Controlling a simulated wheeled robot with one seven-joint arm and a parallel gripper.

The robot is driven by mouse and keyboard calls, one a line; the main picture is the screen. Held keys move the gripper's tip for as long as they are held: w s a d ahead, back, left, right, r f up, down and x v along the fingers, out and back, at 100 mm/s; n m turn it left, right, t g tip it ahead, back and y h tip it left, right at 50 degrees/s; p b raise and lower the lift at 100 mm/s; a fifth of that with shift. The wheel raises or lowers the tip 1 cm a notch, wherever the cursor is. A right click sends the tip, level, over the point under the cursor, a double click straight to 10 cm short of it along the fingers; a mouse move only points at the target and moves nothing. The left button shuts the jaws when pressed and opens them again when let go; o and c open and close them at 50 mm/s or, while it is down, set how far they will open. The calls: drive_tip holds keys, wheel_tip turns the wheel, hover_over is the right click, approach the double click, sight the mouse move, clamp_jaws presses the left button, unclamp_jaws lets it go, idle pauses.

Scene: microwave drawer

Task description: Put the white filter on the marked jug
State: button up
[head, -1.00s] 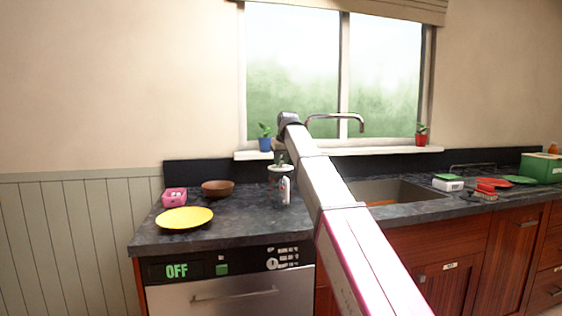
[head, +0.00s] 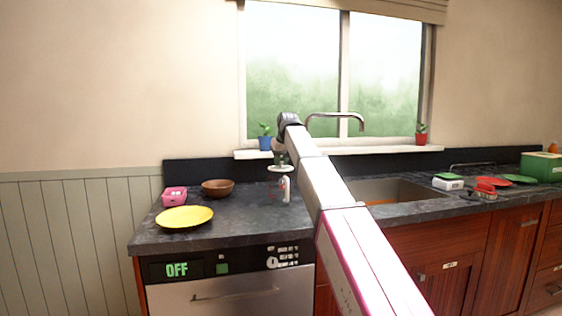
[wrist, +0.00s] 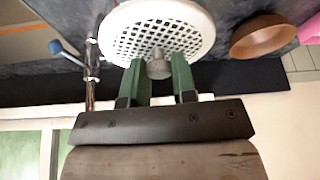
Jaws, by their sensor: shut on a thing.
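My gripper (wrist: 158,88) is shut on the grey knob of the white filter (wrist: 186,17), a round disc with a grid of holes. Its green fingers stand on either side of the knob. In the head view the filter (head: 281,168) hangs near the back of the left counter, beside my arm. A small upright white item (head: 286,189) shows just below it, partly beside my arm; I cannot tell whether it belongs to the marked jug. The jug's outline is unclear in the head view. No jug is discernible in the wrist view, where the filter covers what lies behind it.
A yellow plate (head: 185,217), pink container (head: 174,197) and brown bowl (head: 218,188) stand left on the dark counter (head: 240,222). The sink (head: 400,190) and tap (head: 340,117) are right. Pots (head: 265,137) stand on the sill. Bare counter lies between plate and filter.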

drive_tip(key=shift+f, duration=0.15)
idle(0.6)
drive_tip(key=o, duration=1.5)
drive_tip(key=shift+c, duration=0.2)
drive_tip(key=shift+r, duration=3.45)
